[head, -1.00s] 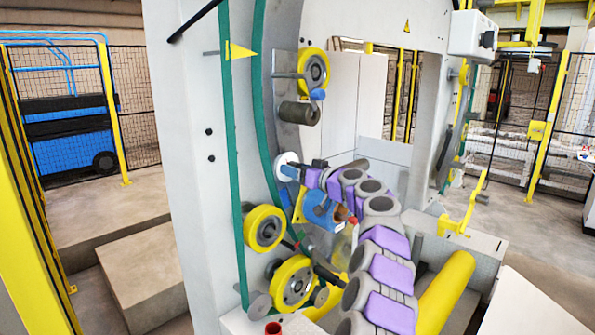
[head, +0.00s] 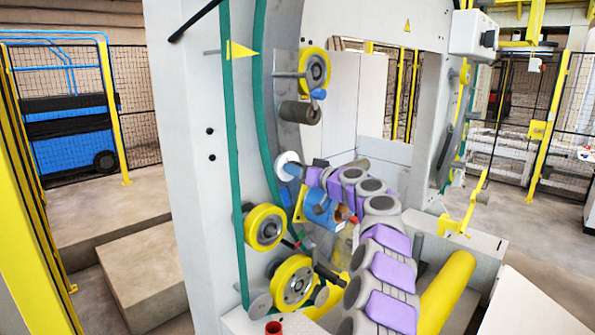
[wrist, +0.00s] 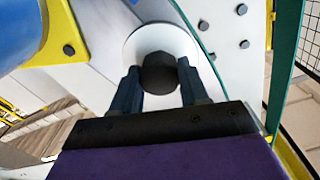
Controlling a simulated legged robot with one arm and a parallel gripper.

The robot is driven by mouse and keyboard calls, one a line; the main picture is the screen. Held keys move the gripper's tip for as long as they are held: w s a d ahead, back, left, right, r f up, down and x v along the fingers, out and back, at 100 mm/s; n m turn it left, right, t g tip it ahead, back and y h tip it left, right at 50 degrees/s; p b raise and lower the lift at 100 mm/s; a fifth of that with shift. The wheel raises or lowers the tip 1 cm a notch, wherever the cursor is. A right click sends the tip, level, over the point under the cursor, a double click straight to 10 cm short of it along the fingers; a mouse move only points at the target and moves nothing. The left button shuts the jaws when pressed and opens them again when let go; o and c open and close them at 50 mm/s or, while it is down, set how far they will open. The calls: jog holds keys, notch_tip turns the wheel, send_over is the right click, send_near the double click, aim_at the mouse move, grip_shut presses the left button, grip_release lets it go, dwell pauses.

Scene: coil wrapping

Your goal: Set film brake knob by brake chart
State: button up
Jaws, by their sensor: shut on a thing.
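The film brake knob (wrist: 160,73) is a dark, faceted knob in front of a white round disc (wrist: 140,45) in the wrist view. My gripper (wrist: 160,82) has its two dark fingers on either side of the knob and is shut on it. In the head view the white disc (head: 284,158) shows at the inner side of the ring frame, with my gripper (head: 297,171) at it. The knob itself is hidden there by my gripper. Any marks on the disc are too small to read. I cannot make out a brake chart in either view.
Yellow-rimmed rollers (head: 265,227) sit below left of the disc, and another (head: 314,70) above it. A blue cylinder (head: 322,210) is close under my wrist. The white ring frame (head: 190,130) stands left. Mesh fencing (head: 60,110) is behind.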

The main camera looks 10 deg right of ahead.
jog(key=shift+d+f+m+p, duration=0.1)
jog(key=shift+m+p, duration=1.7)
jog(key=shift+m, duration=2.45)
jog(key=shift+d+f+m+p, duration=0.1)
jog(key=shift+m+p, duration=1.7)
jog(key=shift+m, duration=2.45)
jog(key=o, duration=0.7)
jog(key=shift+w, duration=0.1)
jog(key=o, duration=0.3)
jog(key=shift+w+f, duration=0.1)
jog(key=shift+o, duration=0.3)
jog(key=shift+d, duration=0.1)
